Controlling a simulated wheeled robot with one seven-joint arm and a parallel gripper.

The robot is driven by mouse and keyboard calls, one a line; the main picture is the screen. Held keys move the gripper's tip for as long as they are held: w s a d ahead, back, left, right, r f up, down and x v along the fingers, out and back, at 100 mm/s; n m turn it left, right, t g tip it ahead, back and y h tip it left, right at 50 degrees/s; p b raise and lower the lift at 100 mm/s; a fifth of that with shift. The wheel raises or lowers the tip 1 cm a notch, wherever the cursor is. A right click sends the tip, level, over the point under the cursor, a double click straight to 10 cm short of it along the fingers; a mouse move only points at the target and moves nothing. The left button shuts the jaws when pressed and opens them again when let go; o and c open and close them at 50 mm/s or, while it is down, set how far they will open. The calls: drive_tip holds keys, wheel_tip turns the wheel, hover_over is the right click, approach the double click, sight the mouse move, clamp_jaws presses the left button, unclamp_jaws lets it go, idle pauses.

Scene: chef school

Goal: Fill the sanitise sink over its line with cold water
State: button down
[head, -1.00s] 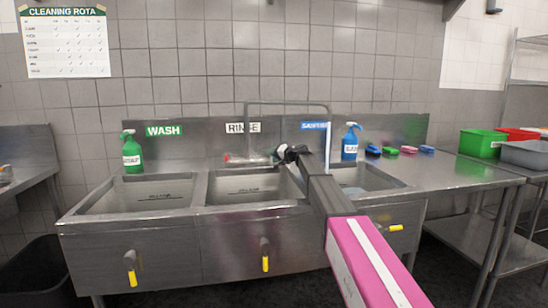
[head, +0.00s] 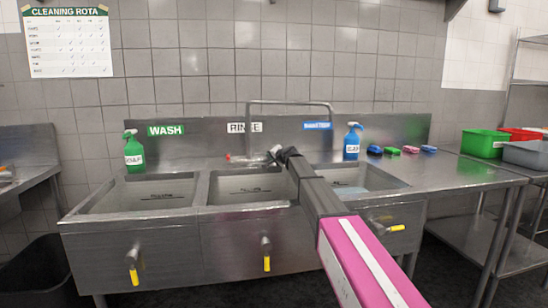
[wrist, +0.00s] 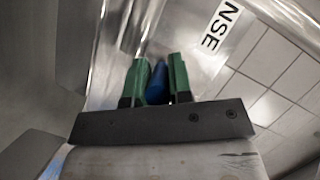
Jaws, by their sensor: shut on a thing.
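The sanitise sink (head: 372,188) is the right basin of the steel unit, under a blue label (head: 317,126). A pale bluish patch shows low inside it; my arm hides part, and I cannot tell its water level against the line. The tap pipe (head: 290,103) arches above the rinse and sanitise basins. My gripper (head: 275,153) is at the tap body behind the rinse sink. In the wrist view its green fingers (wrist: 153,80) are shut on a blue tap handle (wrist: 157,82). A red handle (head: 229,156) is to the left.
The wash sink (head: 95,205) and rinse sink (head: 212,190) lie left. Yellow drain levers hang below those two; the sanitise lever (head: 397,228) lies sideways. A blue spray bottle (head: 352,145), brushes (head: 392,150) and coloured tubs (head: 482,145) stand right.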

drive_tip(key=shift+a+m+t+h, duration=0.1)
drive_tip(key=shift+m+t+h, duration=0.2)
drive_tip(key=c, duration=1)
unclamp_jaws()
drive_tip(key=shift+c, duration=0.2)
drive_tip(key=shift+s, duration=0.15)
drive_tip(key=v, duration=1)
drive_tip(key=shift+s+d, duration=0.2)
drive_tip(key=shift+s, duration=0.05)
drive_tip(key=shift+r, duration=0.1)
